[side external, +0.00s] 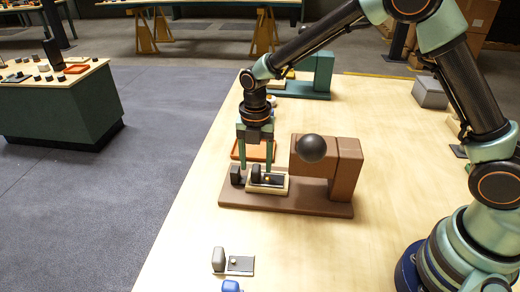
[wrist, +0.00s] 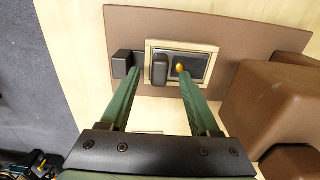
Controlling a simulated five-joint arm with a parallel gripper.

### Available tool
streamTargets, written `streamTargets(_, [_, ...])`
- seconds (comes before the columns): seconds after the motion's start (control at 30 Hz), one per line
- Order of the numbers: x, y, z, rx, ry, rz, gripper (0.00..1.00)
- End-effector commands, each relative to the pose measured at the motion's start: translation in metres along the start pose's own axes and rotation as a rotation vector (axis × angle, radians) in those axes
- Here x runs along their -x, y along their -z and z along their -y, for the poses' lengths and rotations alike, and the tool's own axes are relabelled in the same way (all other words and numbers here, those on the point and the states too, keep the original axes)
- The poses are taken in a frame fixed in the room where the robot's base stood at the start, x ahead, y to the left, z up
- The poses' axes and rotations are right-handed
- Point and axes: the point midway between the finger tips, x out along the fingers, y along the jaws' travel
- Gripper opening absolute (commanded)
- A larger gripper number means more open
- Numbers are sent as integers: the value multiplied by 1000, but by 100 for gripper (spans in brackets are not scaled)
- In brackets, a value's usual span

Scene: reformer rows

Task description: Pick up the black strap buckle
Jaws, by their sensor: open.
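The black strap buckle looks to be the dark piece in a cream frame, with an upright black block (wrist: 160,69) and a flat dark plate bearing a small gold knob (wrist: 180,68). The block also shows in the side view (side external: 256,173). My gripper (side external: 256,168) points down over it. In the wrist view my gripper (wrist: 159,73) is open, its left finger left of the block and its right finger at the knob. Nothing is held. Contact and exact fingertip height cannot be told.
A second black block (wrist: 122,64) stands just left of the cream frame (side external: 285,186). A brown machine (side external: 347,168) with a black ball (side external: 312,148) rises close on the right. An orange tray (side external: 240,152) lies behind. Grey (side external: 219,259) and blue (side external: 231,286) pieces lie in front.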

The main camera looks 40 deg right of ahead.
Motion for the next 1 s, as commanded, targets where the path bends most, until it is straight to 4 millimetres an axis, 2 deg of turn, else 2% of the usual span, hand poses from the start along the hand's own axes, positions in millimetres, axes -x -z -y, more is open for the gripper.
streamTargets(0.03, [-8, 0, 0, 0, 4, -2, 62])
streamTargets(0.17, [-21, 0, 0, 0, 2, -1, 62])
streamTargets(0.43, [-24, 0, 0, 0, -1, 1, 62])
streamTargets(0.47, [-24, 0, 0, 0, -1, 1, 59])
streamTargets(0.6, [-24, 0, 0, 0, -1, 0, 5])
streamTargets(0.63, [-24, 0, 0, 0, -1, 0, 0])
streamTargets(1.0, [-22, -1, -1, 0, -2, 1, 0])
